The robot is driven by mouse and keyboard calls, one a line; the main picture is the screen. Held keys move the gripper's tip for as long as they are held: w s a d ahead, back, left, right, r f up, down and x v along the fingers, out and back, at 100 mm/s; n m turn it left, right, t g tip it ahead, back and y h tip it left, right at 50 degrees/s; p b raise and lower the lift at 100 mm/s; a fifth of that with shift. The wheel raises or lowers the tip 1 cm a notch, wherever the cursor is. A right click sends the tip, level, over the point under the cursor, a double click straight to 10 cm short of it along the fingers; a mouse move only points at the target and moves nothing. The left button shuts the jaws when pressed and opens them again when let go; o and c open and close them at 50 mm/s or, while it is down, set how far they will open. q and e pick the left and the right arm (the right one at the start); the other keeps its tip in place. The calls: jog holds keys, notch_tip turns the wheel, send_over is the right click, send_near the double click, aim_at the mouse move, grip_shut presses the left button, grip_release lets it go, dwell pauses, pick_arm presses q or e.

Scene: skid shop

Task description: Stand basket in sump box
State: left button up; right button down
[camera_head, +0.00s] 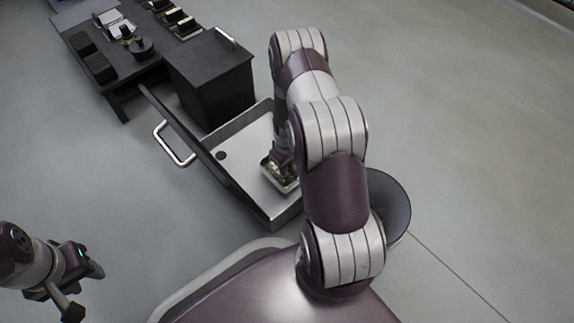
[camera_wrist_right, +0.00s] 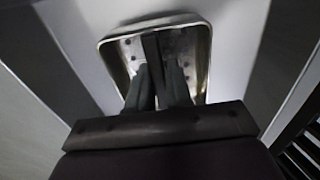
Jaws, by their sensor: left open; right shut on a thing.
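The sump box (camera_head: 237,136) is a shallow, open, light metal box in the middle of the head view. Its dark lid (camera_head: 215,165) stands raised along the left side, with a bright bar handle. The basket (camera_head: 268,176) is a small metal tray with a bright rim, inside the box's near end. My right gripper (camera_head: 281,163) is shut on the basket; my arm covers part of both. The right wrist view shows the basket (camera_wrist_right: 112,50) at the fingertips (camera_wrist_right: 160,80). I cannot tell whether it touches the floor. My left gripper (camera_head: 85,265) is open and empty at lower left, well away from the box.
A dark cabinet (camera_head: 212,80) stands just behind the box. A dark bench (camera_head: 125,75) with several small items is at upper left. A round dark bin (camera_head: 392,207) is to the right, partly behind my arm. The grey floor on the left is clear.

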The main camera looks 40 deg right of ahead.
jog(key=shift+f, duration=0.3)
dwell(0.4)
jog(key=shift+f, duration=0.2)
jog(key=shift+f, duration=0.25)
dwell(0.4)
jog(key=shift+c, duration=2.4)
grip_release()
jog(key=shift+r, duration=0.1)
notch_tip(320, 180, up, 8)
jog(key=p, duration=0.8)
